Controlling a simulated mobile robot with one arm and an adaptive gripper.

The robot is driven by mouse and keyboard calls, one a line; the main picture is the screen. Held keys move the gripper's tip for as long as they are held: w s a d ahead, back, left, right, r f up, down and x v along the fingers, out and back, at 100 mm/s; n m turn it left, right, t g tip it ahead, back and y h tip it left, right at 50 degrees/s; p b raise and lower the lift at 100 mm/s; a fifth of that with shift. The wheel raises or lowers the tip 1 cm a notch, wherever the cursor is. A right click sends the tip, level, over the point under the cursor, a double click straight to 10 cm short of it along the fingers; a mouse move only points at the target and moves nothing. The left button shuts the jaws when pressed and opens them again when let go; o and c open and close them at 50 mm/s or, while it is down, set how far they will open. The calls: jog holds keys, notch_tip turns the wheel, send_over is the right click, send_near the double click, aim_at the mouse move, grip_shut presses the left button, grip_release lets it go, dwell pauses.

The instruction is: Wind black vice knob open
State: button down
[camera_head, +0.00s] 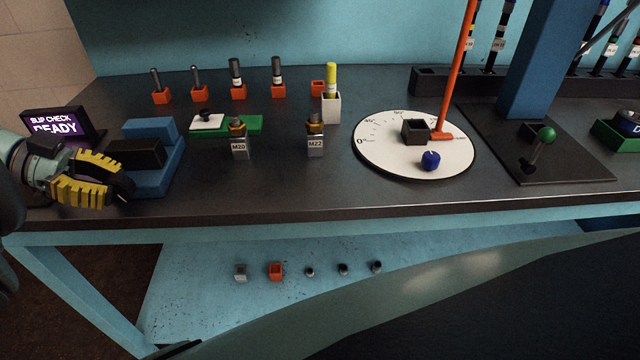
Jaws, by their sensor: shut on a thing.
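The blue vice (168,168) stands at the left end of the bench, with a black block (137,153) at its jaws. My gripper (118,190) is at the vice's left front side, its yellow-padded fingers shut at the place of the black vice knob. The knob itself is hidden by the fingers, so I cannot see how far it is turned. No hose shows in the vice.
A "SLIP CHECK READY" display (58,125) stands close behind my gripper. A green tray (228,125) and the M20 block (239,147) are right of the vice. The round white dial (385,155) is farther right. The bench's front edge is close below.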

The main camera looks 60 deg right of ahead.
dwell(0.6)
jog(key=c, duration=0.8)
grip_release()
jog(key=shift+r, duration=0.1)
jog(key=shift+r+p, duration=0.25)
jog(key=shift+p, duration=0.9)
jog(key=p, duration=0.2)
jog(key=shift+s+r+p, duration=0.1)
jog(key=shift+p, duration=0.25)
jog(key=t+y+p, duration=0.1)
jog(key=p, duration=0.4)
jog(key=shift+d+t, duration=0.1)
jog(key=shift+t, duration=0.2)
jog(key=p, duration=0.2)
jog(key=shift+y+p, duration=0.3)
